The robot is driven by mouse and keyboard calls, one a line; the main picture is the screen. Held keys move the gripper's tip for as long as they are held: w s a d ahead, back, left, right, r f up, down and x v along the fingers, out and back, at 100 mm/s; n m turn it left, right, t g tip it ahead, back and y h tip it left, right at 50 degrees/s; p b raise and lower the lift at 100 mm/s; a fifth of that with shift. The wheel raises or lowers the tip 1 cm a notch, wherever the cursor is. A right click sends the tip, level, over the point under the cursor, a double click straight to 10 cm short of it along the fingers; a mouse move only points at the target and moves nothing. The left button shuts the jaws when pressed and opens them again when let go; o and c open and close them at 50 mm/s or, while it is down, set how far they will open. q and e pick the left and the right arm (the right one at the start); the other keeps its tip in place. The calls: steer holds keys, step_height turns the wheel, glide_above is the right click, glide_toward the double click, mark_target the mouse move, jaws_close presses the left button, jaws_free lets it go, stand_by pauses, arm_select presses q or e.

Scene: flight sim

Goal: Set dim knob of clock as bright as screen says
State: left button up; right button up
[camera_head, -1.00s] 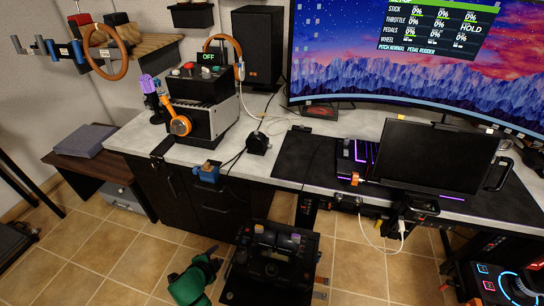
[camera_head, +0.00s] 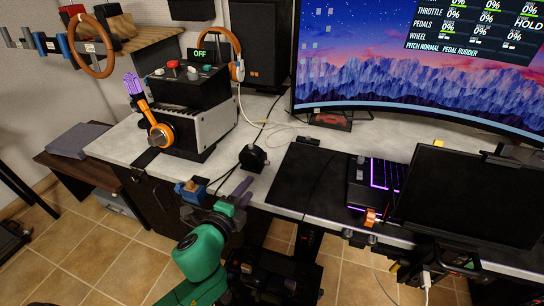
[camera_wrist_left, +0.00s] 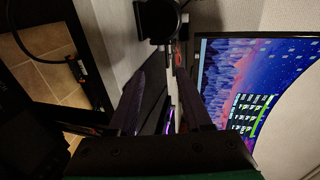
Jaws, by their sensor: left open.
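No part is plainly labelled as the clock or its dim knob. A small display reading OFF (camera_head: 200,53) stands on a black box (camera_head: 185,88) with a red button and other small controls on top. A round black device (camera_head: 253,158) with a cable sits at the desk's front edge; a black device also shows at the top of the left wrist view (camera_wrist_left: 158,20). My left gripper (camera_head: 246,186) is open and empty, just below and in front of the round device. My right gripper is out of view.
A blue clamp (camera_head: 190,190) is left of my gripper at the desk edge. A dark monitor (camera_head: 470,192) and lit keyboard (camera_head: 384,175) stand at the right. The black mat (camera_head: 303,182) is mostly bare.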

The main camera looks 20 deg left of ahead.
arm_select(q)
glide_toward(267, 164)
steer(key=shift+w, duration=0.4)
steer(key=x, duration=0.7)
steer(key=shift+w+d+f, duration=0.1)
steer(key=shift+w+f, duration=0.15)
steer(key=shift+w, duration=0.05)
jaws_close()
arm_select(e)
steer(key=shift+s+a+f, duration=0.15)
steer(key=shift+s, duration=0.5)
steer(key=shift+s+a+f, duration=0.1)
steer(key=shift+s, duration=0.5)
